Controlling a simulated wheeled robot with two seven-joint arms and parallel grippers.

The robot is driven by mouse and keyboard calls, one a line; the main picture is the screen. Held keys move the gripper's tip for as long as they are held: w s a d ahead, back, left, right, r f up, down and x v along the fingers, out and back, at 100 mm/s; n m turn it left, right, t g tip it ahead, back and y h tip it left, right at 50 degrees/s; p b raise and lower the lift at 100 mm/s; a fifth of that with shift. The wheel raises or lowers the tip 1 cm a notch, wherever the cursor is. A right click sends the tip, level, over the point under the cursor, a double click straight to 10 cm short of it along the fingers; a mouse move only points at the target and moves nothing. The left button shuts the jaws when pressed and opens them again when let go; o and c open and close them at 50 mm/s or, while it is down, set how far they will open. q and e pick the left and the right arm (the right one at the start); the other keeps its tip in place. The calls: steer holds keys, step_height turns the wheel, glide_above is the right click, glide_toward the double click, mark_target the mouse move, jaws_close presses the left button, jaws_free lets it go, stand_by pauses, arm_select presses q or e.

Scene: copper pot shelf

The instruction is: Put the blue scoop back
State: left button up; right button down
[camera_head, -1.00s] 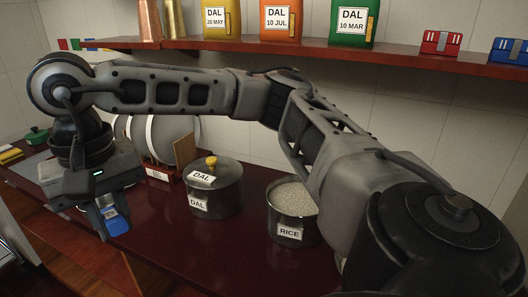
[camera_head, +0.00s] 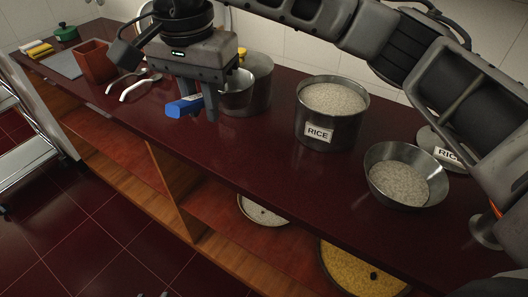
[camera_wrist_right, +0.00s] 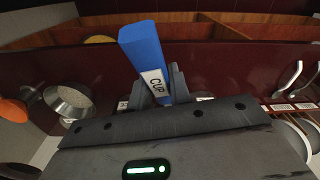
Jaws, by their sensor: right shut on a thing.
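The blue scoop's blue handle (camera_head: 184,106) is in my right gripper (camera_head: 198,108), which is shut on it above the dark red counter. In the right wrist view the handle (camera_wrist_right: 146,55) sticks up between the fingers (camera_wrist_right: 163,90) and bears a white label reading CUP. My left gripper is not in view.
On the counter (camera_head: 265,165) stand a RICE pot (camera_head: 330,115), a metal bowl of rice (camera_head: 400,178) and a RICE lid (camera_head: 440,145). A metal pot (camera_head: 258,75) is behind the gripper. White-handled utensils (camera_head: 138,88) and a brown box (camera_head: 95,60) lie left. The front counter strip is clear.

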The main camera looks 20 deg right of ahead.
steer(key=s+a+f+m+b, duration=0.1)
steer(key=a+f+m+b, duration=0.15)
steer(key=a, duration=0.45)
steer(key=w+d+f+p, duration=0.1)
steer(key=w+d+f, duration=0.1)
steer(key=d+f, duration=0.2)
steer(key=w+d+f+p, duration=0.2)
steer(key=d+f, duration=0.2)
steer(key=w+d+f+p, duration=0.1)
steer(key=w+d+f, duration=0.1)
steer(key=d+f, duration=0.2)
steer(key=shift+w+f, duration=0.35)
steer(key=shift+f, duration=0.15)
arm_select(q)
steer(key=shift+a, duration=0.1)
arm_select(e)
steer(key=shift+f, duration=0.2)
